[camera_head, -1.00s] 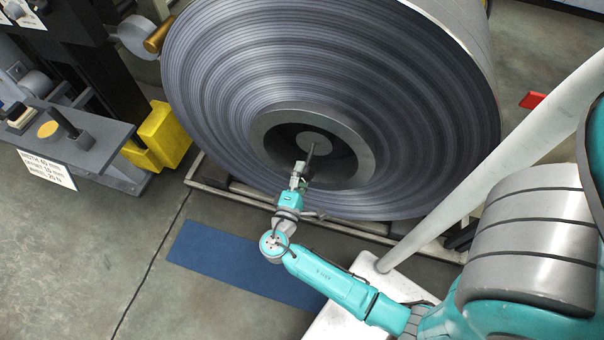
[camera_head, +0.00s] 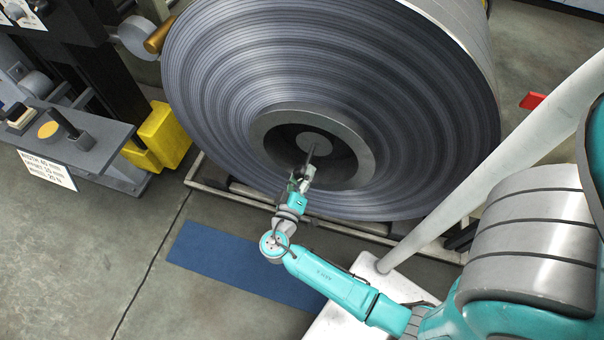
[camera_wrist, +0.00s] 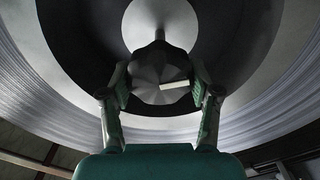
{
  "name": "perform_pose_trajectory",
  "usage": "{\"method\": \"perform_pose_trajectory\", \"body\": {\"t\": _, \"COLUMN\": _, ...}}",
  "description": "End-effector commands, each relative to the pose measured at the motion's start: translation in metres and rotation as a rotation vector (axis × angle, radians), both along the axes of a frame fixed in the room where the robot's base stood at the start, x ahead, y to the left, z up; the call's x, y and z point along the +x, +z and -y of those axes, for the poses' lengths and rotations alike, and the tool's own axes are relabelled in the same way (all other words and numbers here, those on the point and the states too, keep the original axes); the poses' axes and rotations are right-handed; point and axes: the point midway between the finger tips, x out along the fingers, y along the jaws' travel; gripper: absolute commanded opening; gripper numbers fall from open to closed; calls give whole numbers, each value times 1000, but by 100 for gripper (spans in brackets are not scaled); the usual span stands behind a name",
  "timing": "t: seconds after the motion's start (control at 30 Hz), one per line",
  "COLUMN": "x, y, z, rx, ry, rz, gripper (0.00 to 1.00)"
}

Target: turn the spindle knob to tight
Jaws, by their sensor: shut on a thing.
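The spindle knob (camera_wrist: 150,68) is a dark, faceted knob with a white bar-shaped mark on its right side in the wrist view. It stands in front of the round grey spindle end (camera_wrist: 160,20), which also shows at the coil's centre in the head view (camera_head: 316,141). My gripper (camera_wrist: 160,88) is shut on the knob, with one finger on its left side and one on its right. In the head view my gripper (camera_head: 300,178) reaches into the coil's hollow core. The knob's far side and the exact finger contacts are hidden.
The big steel coil (camera_head: 400,110) surrounds the spindle, with its grey inner ring (camera_head: 352,180) close to my gripper. A machine table with a label (camera_head: 46,169) and a yellow block (camera_head: 160,138) stand at left. A blue mat (camera_head: 225,262) lies on open floor.

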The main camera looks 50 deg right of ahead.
Motion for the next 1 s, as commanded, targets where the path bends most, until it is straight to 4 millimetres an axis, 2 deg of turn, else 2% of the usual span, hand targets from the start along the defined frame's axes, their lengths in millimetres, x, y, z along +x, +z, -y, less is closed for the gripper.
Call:
{"method": "perform_pose_trajectory", "body": {"t": 0.7, "x": -3, "y": -1, "z": 1, "rx": 232, "ry": -1, "rz": 632, "gripper": 27}}
{"method": "perform_pose_trajectory", "body": {"t": 1.0, "x": -3, "y": -1, "z": 1, "rx": 311, "ry": -1, "rz": 848, "gripper": 27}}
